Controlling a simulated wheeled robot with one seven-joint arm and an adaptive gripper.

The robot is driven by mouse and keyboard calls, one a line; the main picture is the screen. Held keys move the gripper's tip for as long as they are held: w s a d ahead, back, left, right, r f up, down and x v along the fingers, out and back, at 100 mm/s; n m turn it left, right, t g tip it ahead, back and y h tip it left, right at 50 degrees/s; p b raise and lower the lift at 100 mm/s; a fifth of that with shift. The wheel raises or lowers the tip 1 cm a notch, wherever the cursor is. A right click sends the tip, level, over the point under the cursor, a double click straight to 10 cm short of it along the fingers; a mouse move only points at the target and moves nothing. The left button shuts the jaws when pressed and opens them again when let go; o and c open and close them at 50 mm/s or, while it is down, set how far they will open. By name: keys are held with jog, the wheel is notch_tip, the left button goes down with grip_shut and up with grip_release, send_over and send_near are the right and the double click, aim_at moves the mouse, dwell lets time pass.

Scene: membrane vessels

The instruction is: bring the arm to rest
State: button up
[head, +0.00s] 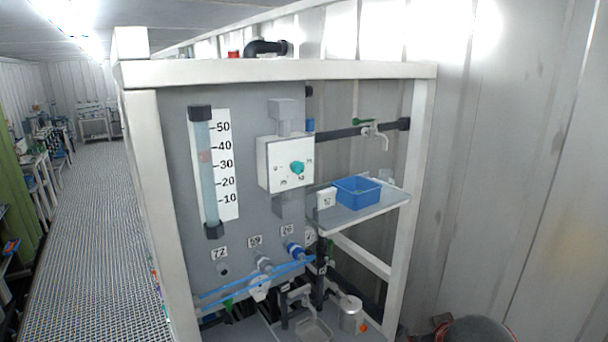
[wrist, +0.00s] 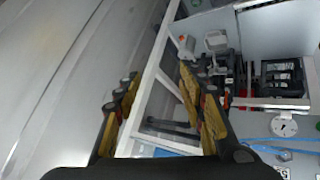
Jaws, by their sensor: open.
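My gripper (wrist: 158,80) shows in the wrist view with its two yellow and black fingers spread wide apart. Nothing is between the fingers. Behind and beyond them are a white frame post and the piping of the rig, seen at a steep tilt. I cannot tell any contact between the fingers and the rig. The gripper's fingers do not show clearly in the head view.
A white-framed rig (head: 280,70) with a grey panel, level gauge (head: 204,170) and teal-knobbed box (head: 285,162) fills the middle. A blue bin (head: 357,191) sits on its shelf (head: 345,217). A metal wall (head: 510,150) stands right. The grated walkway (head: 95,220) at left looks clear.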

jog(key=s+a+f+m+g+y+b, duration=0.1)
jog(key=s+a+f+b, duration=0.2)
jog(key=s+f+b, duration=0.4)
jog(key=s+a+f+g+y+b, duration=0.1)
jog(key=s+a+f+b, duration=0.2)
jog(key=s+f+b, duration=0.5)
jog(key=shift+s+a+f+m+b, duration=0.35)
jog(key=shift+f+b, duration=1.8)
jog(key=shift+f, duration=1.8)
jog(key=shift+w+d, duration=0.1)
jog(key=shift+w, duration=0.05)
